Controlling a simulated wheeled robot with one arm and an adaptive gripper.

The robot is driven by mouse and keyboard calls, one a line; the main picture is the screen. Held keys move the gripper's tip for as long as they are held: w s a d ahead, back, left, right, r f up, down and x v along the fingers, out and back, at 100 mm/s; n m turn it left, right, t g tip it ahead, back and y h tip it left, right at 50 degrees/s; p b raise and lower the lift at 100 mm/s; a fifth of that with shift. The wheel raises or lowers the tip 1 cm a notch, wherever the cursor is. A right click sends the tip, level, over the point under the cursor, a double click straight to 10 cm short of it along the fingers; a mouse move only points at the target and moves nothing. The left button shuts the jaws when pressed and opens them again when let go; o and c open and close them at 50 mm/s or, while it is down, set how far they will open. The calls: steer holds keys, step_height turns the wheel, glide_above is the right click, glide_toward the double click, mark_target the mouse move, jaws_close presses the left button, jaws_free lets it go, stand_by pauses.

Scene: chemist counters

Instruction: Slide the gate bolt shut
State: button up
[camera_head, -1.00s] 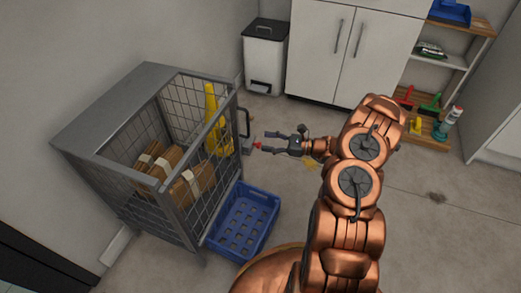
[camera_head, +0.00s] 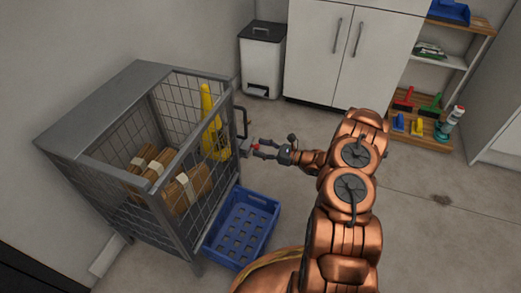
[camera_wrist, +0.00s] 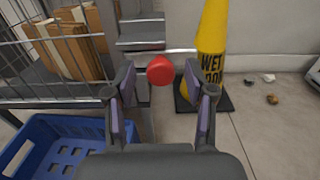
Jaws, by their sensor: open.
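The gate bolt's red knob (camera_wrist: 160,70) shows between the fingertips of my gripper (camera_wrist: 157,84) in the wrist view. The fingers are apart, one on each side of the knob, and I see no clear contact. In the head view the red knob (camera_head: 256,147) lies at the cage's right side, between the open fingers of my gripper (camera_head: 262,149). A grey metal bolt housing (camera_wrist: 141,35) sits behind the knob. The wire cage (camera_head: 190,235) holds brown parcels (camera_head: 187,188). How far the bolt is slid cannot be told.
A blue crate (camera_head: 240,228) stands on the floor beside the cage, below my gripper. A yellow wet-floor cone (camera_wrist: 211,45) stands behind the cage's bolt side. A white bin (camera_head: 263,62) and white cabinet (camera_head: 340,60) stand at the back.

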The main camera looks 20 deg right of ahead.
steer(key=shift+w+a, duration=0.2)
steer(key=shift+w, duration=0.05)
steer(key=shift+c, duration=0.3)
jaws_close()
